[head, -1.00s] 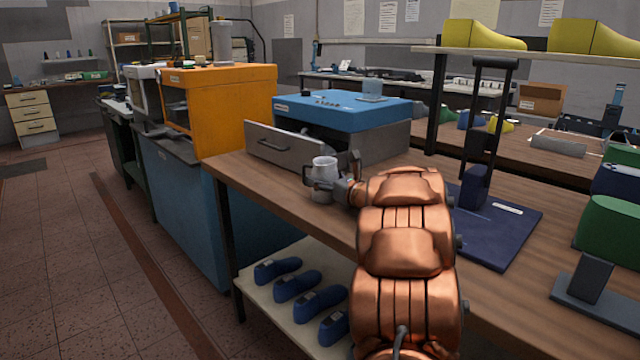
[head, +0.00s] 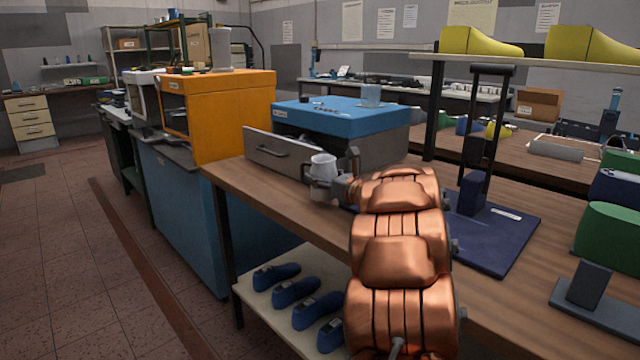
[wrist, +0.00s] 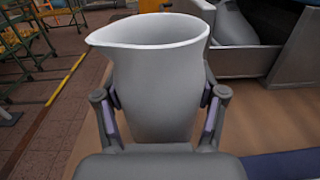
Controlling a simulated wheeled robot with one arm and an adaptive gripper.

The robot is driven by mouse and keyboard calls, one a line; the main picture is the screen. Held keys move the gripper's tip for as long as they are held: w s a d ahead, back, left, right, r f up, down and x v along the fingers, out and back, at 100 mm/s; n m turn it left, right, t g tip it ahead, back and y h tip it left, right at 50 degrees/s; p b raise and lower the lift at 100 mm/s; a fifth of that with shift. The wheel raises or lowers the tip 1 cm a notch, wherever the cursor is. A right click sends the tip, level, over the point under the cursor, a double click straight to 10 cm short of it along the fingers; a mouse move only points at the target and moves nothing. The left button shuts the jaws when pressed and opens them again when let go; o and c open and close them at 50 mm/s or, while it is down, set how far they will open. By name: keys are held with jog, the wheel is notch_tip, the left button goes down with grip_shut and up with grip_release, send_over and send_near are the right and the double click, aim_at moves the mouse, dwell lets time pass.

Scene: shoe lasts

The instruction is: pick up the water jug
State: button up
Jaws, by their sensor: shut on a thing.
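The water jug is a white-grey jug with a pouring lip; it shows in the head view (head: 323,167) near the left edge of the wooden workbench (head: 232,170), in front of the blue-topped machine. In the wrist view the jug (wrist: 155,85) stands upright between my fingers, its lip pointing left and its rim uncovered. My gripper (head: 328,183) is shut on the jug, with one finger on each side of its body; the gripper also fills the lower part of the wrist view (wrist: 160,120). The jug's base is hidden, so I cannot tell whether it touches the bench.
A blue-topped machine (head: 345,117) with an open grey drawer (head: 277,156) stands just behind the jug. A dark blue base with a black upright stand (head: 490,235) is to the right of my arm. Blue shoe lasts (head: 295,291) lie on the shelf below.

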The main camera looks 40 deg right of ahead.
jog(key=w+a+r+b, duration=0.1)
jog(key=w+a+r, duration=0.1)
jog(key=a, duration=1.3)
jog(key=shift+w+a+r, duration=0.15)
jog(key=shift+a+r, duration=0.15)
jog(key=shift+a, duration=0.05)
jog(key=shift+a, duration=0.1)
dwell(1.1)
dwell(0.7)
